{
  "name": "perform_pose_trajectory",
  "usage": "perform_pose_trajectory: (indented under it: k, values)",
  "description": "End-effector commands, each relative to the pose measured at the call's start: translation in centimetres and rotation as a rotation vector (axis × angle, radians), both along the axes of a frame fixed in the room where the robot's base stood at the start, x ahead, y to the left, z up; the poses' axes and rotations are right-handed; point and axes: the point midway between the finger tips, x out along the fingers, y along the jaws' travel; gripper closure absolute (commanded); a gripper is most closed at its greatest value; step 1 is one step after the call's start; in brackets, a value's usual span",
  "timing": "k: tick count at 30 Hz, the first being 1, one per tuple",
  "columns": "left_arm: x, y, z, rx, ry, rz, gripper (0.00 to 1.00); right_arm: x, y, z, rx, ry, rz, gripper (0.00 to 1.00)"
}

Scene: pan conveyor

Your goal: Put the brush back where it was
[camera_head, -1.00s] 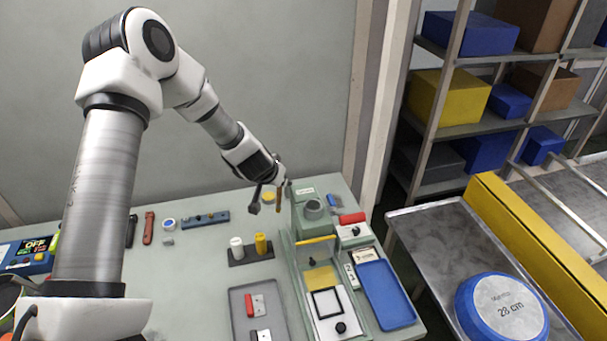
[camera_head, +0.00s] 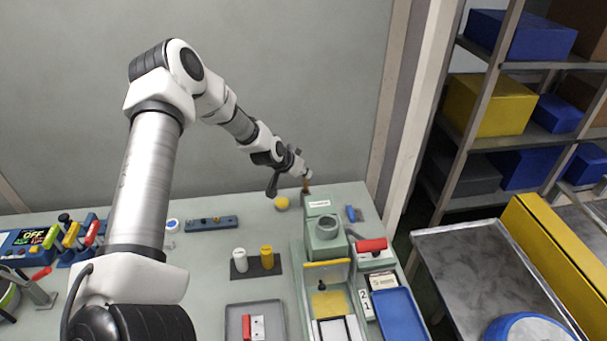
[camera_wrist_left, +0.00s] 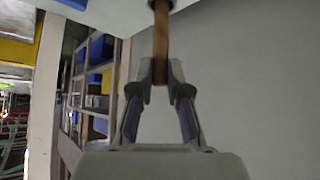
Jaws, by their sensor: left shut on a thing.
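My left gripper (camera_head: 301,176) is at the back of the bench, just behind the green station (camera_head: 323,232). It is shut on the brush (camera_head: 306,186), which has a thin brown handle and hangs roughly upright. In the left wrist view the fingers (camera_wrist_left: 160,80) pinch the brown handle (camera_wrist_left: 161,42). A dark round part shows at the handle's far end at the top edge; I cannot tell whether it is the brush's own or a holder. The brush's lower end is partly hidden behind the station. My right gripper is not in view.
A yellow ball (camera_head: 282,203) lies left of the station. A blue-handled tool (camera_head: 352,213) and a red roller (camera_head: 371,245) are on its right. A dark stand (camera_head: 254,267) holds white and yellow cylinders. The wall is close behind. Bench left of the ball is fairly clear.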

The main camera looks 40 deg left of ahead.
Motion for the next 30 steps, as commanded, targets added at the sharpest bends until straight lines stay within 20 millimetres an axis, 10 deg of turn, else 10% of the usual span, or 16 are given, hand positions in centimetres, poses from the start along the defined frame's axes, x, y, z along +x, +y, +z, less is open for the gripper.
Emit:
perform_pose_trajectory:
  k: [13, 16, 30]
  values:
    - [0.0, 0.0, -1.6, 0.000, -0.001, 0.000, 1.00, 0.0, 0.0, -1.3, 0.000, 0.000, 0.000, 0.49]
    - [0.0, 0.0, -1.4, 0.000, 0.000, 0.000, 0.59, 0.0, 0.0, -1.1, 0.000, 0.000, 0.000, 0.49]
    - [-0.9, -0.1, 0.8, -0.004, -0.001, 0.003, 0.59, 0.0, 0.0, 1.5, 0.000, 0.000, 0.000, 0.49]
